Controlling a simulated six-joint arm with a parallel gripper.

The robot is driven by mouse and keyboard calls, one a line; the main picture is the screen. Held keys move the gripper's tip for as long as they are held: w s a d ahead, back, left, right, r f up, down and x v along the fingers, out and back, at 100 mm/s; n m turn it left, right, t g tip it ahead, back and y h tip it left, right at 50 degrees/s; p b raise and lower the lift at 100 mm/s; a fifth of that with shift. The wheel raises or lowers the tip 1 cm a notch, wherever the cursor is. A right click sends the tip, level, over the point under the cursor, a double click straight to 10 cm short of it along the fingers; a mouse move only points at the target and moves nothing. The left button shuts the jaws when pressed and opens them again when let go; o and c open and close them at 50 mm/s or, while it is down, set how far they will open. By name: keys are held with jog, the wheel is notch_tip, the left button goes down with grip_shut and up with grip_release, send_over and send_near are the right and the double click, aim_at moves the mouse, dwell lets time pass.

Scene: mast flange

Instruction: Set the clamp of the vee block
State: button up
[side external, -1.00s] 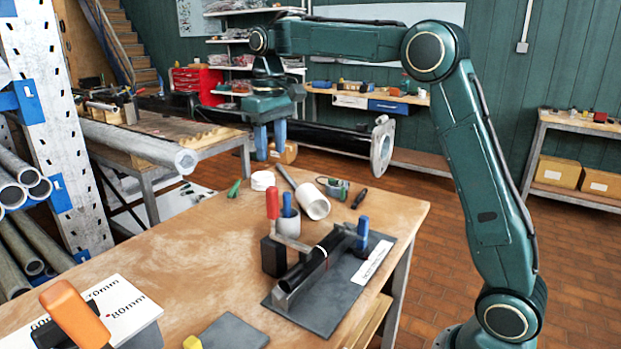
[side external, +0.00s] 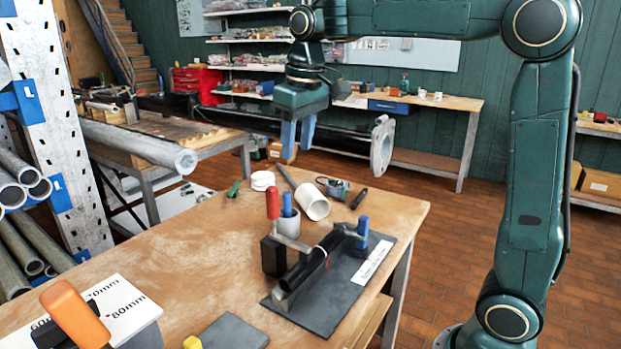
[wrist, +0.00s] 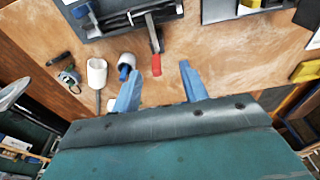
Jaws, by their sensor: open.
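The vee block fixture stands on a dark base plate (side external: 318,315) on the wooden bench. A black tube (side external: 308,268) lies along it, with a thin red line around it. An upright red handle (side external: 272,204) stands at a dark block, with a metal arm reaching to the tube. A blue handle (side external: 362,230) stands at the tube's far end. My gripper (side external: 295,150) is open and empty, pointing down, well above the bench. In the wrist view the red handle (wrist: 156,65) shows between the blue fingers of my gripper (wrist: 160,84), apart from them.
A grey cup (side external: 288,224) with a blue-handled tool stands close behind the red handle. A white tube (side external: 313,203), a white round lid (side external: 262,180) and small tools lie at the bench's back. A long black pipe with a flange (side external: 382,146) extends behind my gripper.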

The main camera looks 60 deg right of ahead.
jog(key=s+a+f+t, duration=0.1)
jog(key=s, duration=0.6)
jog(key=s+a+f+t, duration=0.1)
jog(key=s+f, duration=0.1)
jog(key=s, duration=0.6)
jog(key=shift+a+t, duration=0.3)
jog(key=shift+a, duration=0.05)
jog(key=shift+s, duration=0.2)
